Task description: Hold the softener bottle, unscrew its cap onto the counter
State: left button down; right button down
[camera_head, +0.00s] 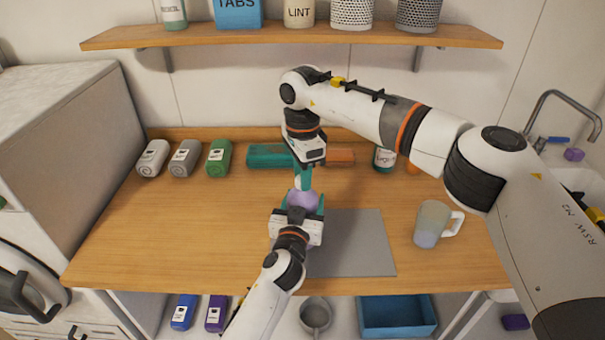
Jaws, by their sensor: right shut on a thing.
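The softener bottle (303,201) is purple and stands near the middle of the counter (170,225), at the upper left edge of the grey mat (350,245). My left gripper (303,207) reaches in from the front, with a teal finger on each side of the bottle; I cannot tell whether both press on it. My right gripper (303,178) points down from above and is shut at the bottle's top, on the cap. The cap is mostly hidden between its fingers.
A teal box (266,156) and a dark bottle (384,158) are at the back. A frosted mug (432,224) stands right of the mat. A shelf (290,37) hangs above. The left counter is clear.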

jog(key=shift+r, duration=1.05)
jog(key=shift+r, duration=2.05)
pick_arm(q)
jog(key=shift+c, duration=1.2)
grip_release()
jog(key=shift+s, duration=0.1)
